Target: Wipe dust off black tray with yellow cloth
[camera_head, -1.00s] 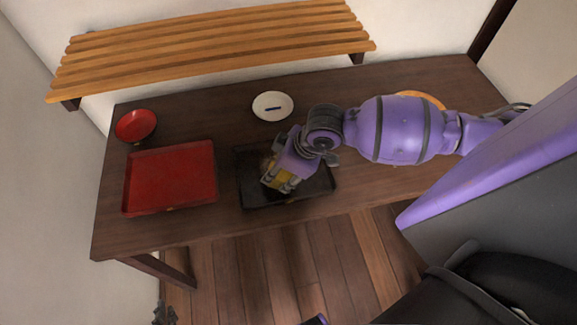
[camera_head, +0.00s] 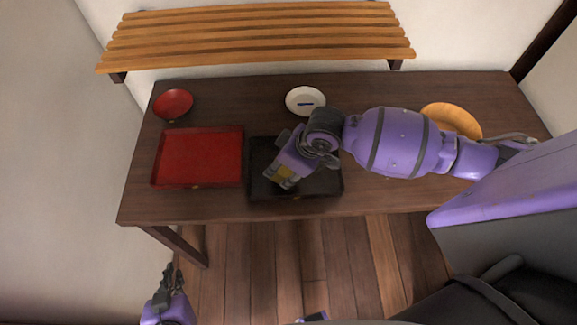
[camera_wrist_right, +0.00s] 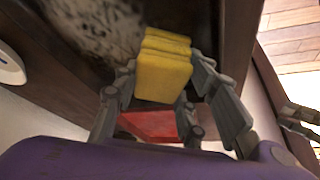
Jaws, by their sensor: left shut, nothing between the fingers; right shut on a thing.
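The black tray (camera_head: 262,160) lies on the dark wooden table, partly hidden under my right arm. My right gripper (camera_head: 284,181) is over the tray and shut on the folded yellow cloth (camera_wrist_right: 163,66). In the right wrist view the cloth is between the fingers of the right gripper (camera_wrist_right: 165,85), and pale speckled dust (camera_wrist_right: 100,28) lies on the dark tray surface beside it. I cannot tell whether the cloth touches the tray. My left gripper (camera_head: 165,280) is shut and empty, low at the left, off the table's front edge.
A red tray (camera_head: 198,158) lies left of the black one, with a red bowl (camera_head: 173,102) behind it. A white dish (camera_head: 305,95) with a small dark item stands behind the black tray. A round orange-brown plate (camera_head: 452,118) is at the right. A slatted wooden shelf (camera_head: 255,40) runs along the wall.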

